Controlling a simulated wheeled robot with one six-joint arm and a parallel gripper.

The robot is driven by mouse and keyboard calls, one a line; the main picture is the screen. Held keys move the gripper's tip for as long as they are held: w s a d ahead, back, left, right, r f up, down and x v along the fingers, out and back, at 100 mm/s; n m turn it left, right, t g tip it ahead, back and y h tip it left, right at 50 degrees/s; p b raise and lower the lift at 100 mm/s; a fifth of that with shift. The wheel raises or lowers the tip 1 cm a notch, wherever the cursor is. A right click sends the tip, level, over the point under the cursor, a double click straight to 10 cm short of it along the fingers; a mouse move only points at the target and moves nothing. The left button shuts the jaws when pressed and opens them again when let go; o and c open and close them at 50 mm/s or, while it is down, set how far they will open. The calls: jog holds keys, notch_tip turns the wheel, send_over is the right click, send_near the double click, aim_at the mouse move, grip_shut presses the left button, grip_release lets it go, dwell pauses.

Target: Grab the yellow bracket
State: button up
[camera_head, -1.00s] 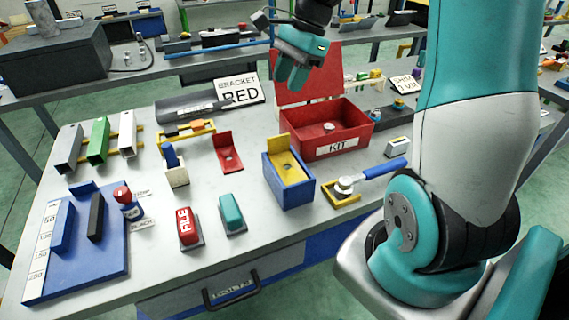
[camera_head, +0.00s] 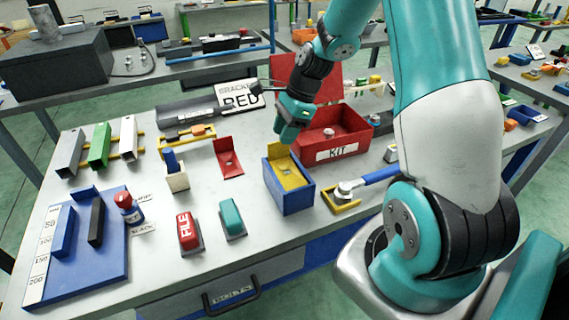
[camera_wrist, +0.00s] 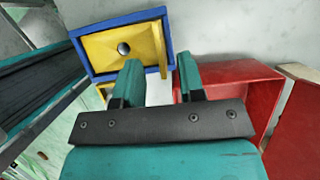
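The yellow bracket (camera_head: 288,176) sits in a blue open-topped box (camera_head: 293,200) near the middle of the table, with its upright plate at the back. In the wrist view the yellow bracket (camera_wrist: 122,50) shows its flat face with a dark round hole, framed by the blue box (camera_wrist: 168,35). My gripper (camera_head: 287,140) points down just above and behind the bracket's upright plate. In the wrist view my gripper (camera_wrist: 158,80) has its two teal fingers apart, with a clear gap. The fingertips overlap the bracket's edge in view; I cannot tell whether they touch it.
The red KIT box (camera_head: 330,130) with raised lid stands right beside my gripper. A red bracket (camera_head: 229,160) lies to the left. A blue-handled tool (camera_head: 365,180) lies to the right. The red FILE block (camera_head: 189,230) and a teal block (camera_head: 232,218) stand in front.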

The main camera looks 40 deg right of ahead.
aim_at(279, 158)
jog(key=p+x, duration=0.1)
jog(key=x, duration=0.3)
jog(key=shift+a+f, duration=0.1)
jog(key=shift+f, duration=0.2)
jog(key=shift+c, duration=0.4)
grip_shut()
jog(key=shift+r, duration=0.15)
